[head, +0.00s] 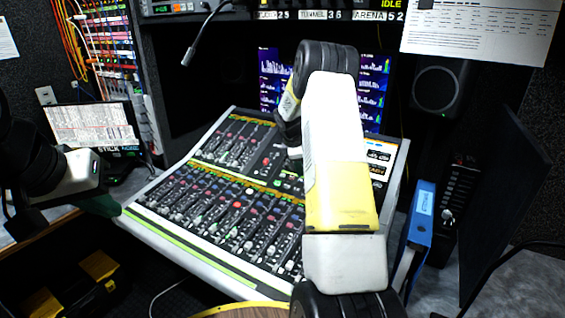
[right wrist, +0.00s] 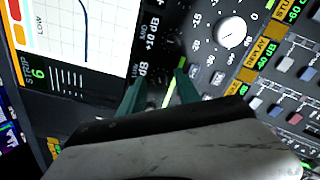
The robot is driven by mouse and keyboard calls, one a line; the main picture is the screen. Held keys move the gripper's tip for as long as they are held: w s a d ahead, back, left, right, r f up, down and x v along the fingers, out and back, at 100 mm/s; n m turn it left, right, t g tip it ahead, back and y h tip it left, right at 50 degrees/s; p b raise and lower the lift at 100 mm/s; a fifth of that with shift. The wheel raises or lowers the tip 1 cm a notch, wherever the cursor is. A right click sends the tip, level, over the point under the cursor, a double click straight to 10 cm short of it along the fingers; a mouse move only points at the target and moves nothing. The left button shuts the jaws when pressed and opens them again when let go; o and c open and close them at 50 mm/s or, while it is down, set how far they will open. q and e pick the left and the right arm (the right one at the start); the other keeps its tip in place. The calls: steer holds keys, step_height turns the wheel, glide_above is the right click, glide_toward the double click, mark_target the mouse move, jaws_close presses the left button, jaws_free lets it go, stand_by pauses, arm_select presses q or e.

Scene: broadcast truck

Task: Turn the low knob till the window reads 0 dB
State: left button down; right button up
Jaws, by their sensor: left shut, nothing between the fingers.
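In the right wrist view, a dark knob with a pale green pointer line (right wrist: 170,92) sits between the two green fingers of my right gripper (right wrist: 160,80). The fingers are apart, on either side of it; I cannot tell whether they touch it. A window strip beside it shows "LOW" (right wrist: 136,70) and "dB"; a finger hides its number. Above that, the "MID" window (right wrist: 150,32) reads +10 dB. In the head view, my right arm hides this part of the mixing console (head: 150,222). My left gripper (head: 108,207) is shut and empty at the console's left edge.
A white round knob (right wrist: 230,32) and several small buttons lie close to the right gripper.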

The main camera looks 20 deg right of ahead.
steer(key=v, duration=0.7)
steer(key=shift+r, duration=0.35)
steer(key=shift+a, duration=0.1)
steer(key=s+a+r+m+t+y, duration=0.15)
steer(key=s+a+r+m, duration=0.6)
steer(key=s+r, duration=0.75)
steer(key=s+a+m+y, duration=0.1)
steer(key=s+a+m, duration=0.1)
steer(key=s+a, duration=0.2)
steer(key=s+a+r+m+t+y, duration=0.1)
steer(key=s+a, duration=0.3)
steer(key=s, duration=0.7)
steer(key=s+a+m+y, duration=0.2)
steer(key=s+a+m, duration=0.1)
steer(key=s, duration=0.5)
steer(key=shift+a+r, duration=0.2)
steer(key=shift+a, duration=0.25)
steer(key=shift+s+t, duration=0.15)
steer(key=shift+t, duration=0.1)
